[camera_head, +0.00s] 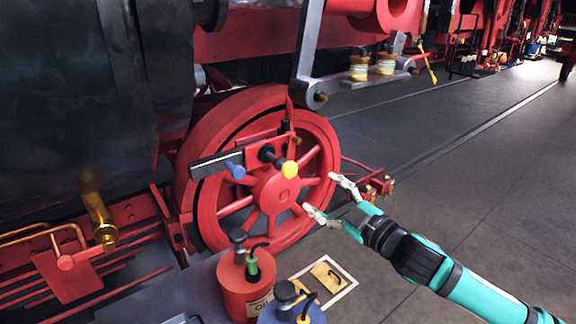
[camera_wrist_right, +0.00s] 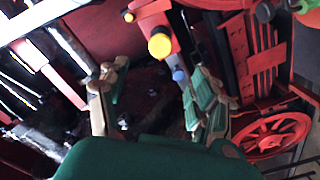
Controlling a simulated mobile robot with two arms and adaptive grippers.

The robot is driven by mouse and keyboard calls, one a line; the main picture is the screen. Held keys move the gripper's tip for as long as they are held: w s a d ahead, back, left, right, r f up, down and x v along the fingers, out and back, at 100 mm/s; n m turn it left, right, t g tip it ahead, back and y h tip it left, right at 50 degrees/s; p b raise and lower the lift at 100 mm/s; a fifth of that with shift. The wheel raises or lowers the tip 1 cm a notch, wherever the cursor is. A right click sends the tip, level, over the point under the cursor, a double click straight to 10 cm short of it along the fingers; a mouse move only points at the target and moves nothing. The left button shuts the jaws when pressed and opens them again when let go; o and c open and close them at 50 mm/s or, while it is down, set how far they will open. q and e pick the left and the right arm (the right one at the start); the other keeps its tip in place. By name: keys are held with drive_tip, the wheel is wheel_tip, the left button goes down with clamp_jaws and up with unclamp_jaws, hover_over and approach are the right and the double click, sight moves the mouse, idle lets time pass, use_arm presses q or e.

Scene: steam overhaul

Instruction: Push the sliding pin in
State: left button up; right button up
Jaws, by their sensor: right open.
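A pin with a yellow round knob (camera_head: 289,168) and a dark shaft sticks out from a bracket on the red spoked wheel (camera_head: 310,232). A blue knob (camera_head: 236,170) sits to its left, by a dark grey bar (camera_head: 214,163). I cannot tell from the look which is the sliding pin. My right gripper (camera_head: 321,193) is open and empty, right of and a little below the yellow knob, apart from it. My left gripper is out of view.
A red oil can (camera_head: 238,290) and a blue can (camera_head: 290,310) stand at the bottom on a grey surface. A tray with a yellow item (camera_head: 327,272) lies beside them.

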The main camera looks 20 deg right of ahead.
sight(291, 172)
drive_tip(key=p+x, duration=0.3)
drive_tip(key=x, duration=1)
drive_tip(key=shift+w+f, duration=0.1)
drive_tip(key=shift+w, duration=0.15)
clamp_jaws()
